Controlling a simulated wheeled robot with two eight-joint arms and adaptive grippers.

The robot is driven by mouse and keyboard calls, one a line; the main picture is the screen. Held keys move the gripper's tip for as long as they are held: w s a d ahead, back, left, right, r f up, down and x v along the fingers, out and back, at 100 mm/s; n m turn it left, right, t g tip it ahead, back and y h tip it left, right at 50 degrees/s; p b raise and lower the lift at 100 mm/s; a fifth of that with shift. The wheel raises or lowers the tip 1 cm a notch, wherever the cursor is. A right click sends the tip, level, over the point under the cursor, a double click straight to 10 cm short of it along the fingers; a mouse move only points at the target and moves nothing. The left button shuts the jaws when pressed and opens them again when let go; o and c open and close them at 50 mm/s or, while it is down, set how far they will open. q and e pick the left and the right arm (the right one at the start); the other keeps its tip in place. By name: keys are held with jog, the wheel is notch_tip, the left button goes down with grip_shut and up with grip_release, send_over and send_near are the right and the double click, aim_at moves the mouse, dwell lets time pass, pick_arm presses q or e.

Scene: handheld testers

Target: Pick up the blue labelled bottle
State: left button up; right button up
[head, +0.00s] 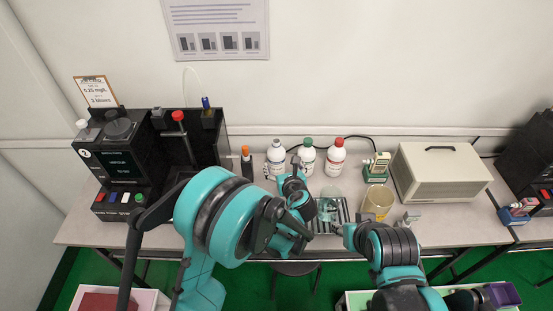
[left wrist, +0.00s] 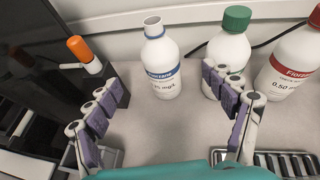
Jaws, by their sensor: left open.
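The blue labelled bottle (head: 277,160) is white and stands upright at the back of the bench, leftmost of three bottles. In the left wrist view the bottle (left wrist: 162,75) has a blue rim at its mouth and a blue label band. My left gripper (head: 282,171) is open in front of it. In the left wrist view the spread purple-padded fingers of the left gripper (left wrist: 170,90) are on either side of its lower part, with nothing held.
A green-capped bottle (head: 308,156) stands close to the right, near my right-hand finger in the wrist view. A red-capped bottle (head: 335,157) is beyond it. An orange-capped tube (head: 246,161) and a black analyser (head: 120,160) are left. A beaker (head: 377,202) stands right.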

aim_at(279, 156)
pick_arm(q)
jog(key=b+x, duration=0.2)
jog(key=x, duration=0.5)
jog(key=shift+s+d+f, duration=0.1)
jog(key=shift+f, duration=0.1)
jog(key=b+x, duration=0.1)
jog(key=x, duration=0.1)
jog(key=b+x, duration=0.1)
jog(key=x, duration=0.2)
jog(key=shift+s+f+b, duration=0.2)
jog(key=shift+f+b, duration=0.1)
jog(key=shift+f, duration=0.05)
jog(key=shift+w, duration=0.2)
jog(key=shift+r, duration=0.1)
